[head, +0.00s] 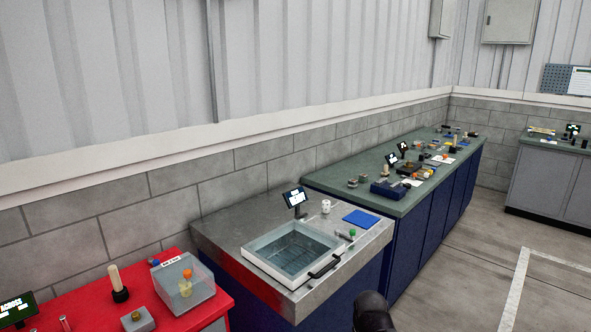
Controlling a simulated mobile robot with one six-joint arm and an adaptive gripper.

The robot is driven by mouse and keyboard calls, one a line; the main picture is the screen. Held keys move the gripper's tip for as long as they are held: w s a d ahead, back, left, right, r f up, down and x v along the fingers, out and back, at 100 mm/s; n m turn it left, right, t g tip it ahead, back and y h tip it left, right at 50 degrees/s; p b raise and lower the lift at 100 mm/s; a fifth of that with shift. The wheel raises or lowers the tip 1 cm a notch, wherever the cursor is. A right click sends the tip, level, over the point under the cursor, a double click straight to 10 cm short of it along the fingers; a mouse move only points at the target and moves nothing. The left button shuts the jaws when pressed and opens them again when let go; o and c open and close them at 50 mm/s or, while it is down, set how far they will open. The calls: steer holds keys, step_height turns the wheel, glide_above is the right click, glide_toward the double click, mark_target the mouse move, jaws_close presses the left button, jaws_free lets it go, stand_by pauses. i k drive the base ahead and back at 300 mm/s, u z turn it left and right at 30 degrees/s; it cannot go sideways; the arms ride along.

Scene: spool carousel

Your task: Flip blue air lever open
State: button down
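I cannot make out a blue air lever in the head view; at this size no small part reads clearly as one. On the steel-topped bench, a blue flat square (361,218) lies at the right of the top. A small grey part with a green top (351,233) stands just in front of it. A glass-topped basin with a light frame (250,247) and a black handle (324,266) fills the front of this bench. A dark rounded piece at the bottom edge seems to be part of my arm. My gripper's fingers are not in view.
A small screen (295,197) and a white container (326,206) stand at the back of the steel bench. A red bench (88,289) holds a clear box (184,283) at lower left. A long green-topped bench (330,182) carries several small parts. The floor (460,279) at right is clear.

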mark_target(154, 263)
steer(key=u, duration=1.15)
steer(key=k, duration=1.35)
steer(key=z, duration=0.25)
steer(key=i, duration=1.05)
steer(key=z, duration=0.3)
